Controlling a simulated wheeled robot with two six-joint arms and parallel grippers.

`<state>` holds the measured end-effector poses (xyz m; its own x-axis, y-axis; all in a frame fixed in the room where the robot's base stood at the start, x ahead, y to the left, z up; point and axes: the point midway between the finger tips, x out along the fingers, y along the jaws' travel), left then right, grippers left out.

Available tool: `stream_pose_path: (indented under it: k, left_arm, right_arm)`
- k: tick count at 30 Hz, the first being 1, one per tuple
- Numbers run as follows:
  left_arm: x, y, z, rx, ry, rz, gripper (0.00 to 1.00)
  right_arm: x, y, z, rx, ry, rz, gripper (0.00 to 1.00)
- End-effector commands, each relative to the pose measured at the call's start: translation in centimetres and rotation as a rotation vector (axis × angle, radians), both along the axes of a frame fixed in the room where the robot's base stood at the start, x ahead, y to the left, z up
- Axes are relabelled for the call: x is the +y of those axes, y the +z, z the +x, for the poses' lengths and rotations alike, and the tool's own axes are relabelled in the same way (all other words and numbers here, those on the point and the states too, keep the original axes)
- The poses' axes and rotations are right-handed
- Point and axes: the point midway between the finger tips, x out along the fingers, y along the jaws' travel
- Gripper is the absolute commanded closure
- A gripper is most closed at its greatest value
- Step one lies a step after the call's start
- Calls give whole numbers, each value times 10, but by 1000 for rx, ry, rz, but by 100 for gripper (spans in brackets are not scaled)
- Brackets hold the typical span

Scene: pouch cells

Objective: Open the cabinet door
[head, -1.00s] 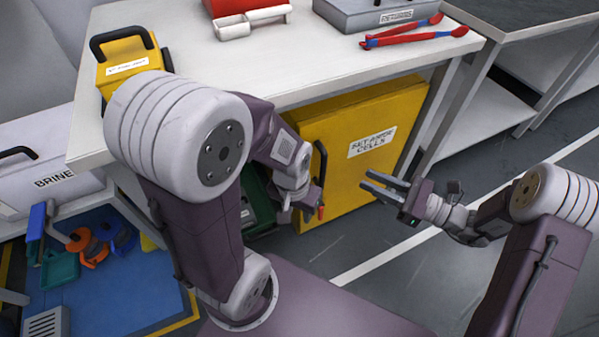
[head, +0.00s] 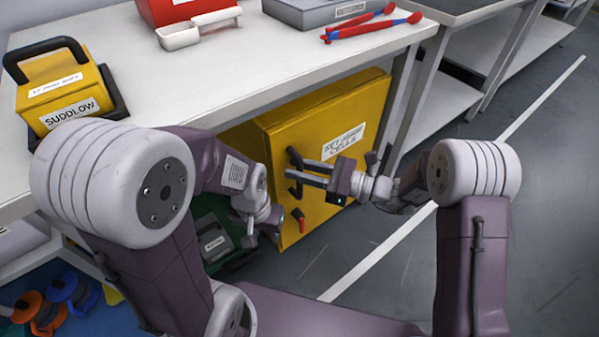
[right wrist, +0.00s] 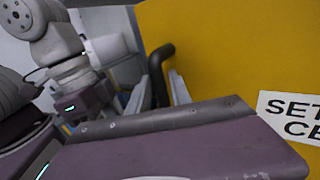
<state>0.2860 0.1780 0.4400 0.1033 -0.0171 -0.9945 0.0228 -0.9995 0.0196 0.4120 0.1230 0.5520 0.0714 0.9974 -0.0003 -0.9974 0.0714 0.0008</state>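The yellow cabinet (head: 330,118) stands under the white bench, and its labelled front door (head: 318,205) looks closed. A black bar handle (head: 293,165) is at the door's left edge. It also shows in the right wrist view (right wrist: 160,65). My right gripper (head: 302,173) is open at the handle. In the right wrist view its two fingertips (right wrist: 164,88) stand on either side of the handle's lower part, with a gap showing. My left gripper (head: 272,222) hangs low by the cabinet's left edge; its fingers are too small and partly hidden to tell.
A small red-tipped piece (head: 301,222) sits low on the door's left side. A green case (head: 215,240) is on the floor left of the cabinet. The white bench (head: 215,85) overhangs the cabinet. Grey floor (head: 390,280) is clear in front and right.

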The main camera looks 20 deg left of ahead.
Motion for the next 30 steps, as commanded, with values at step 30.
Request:
stream_pose_path:
  k: [30]
  left_arm:
    - [0,1,0,0,0,0,64]
  right_arm:
    - [-1,0,0,0,0,0,100]
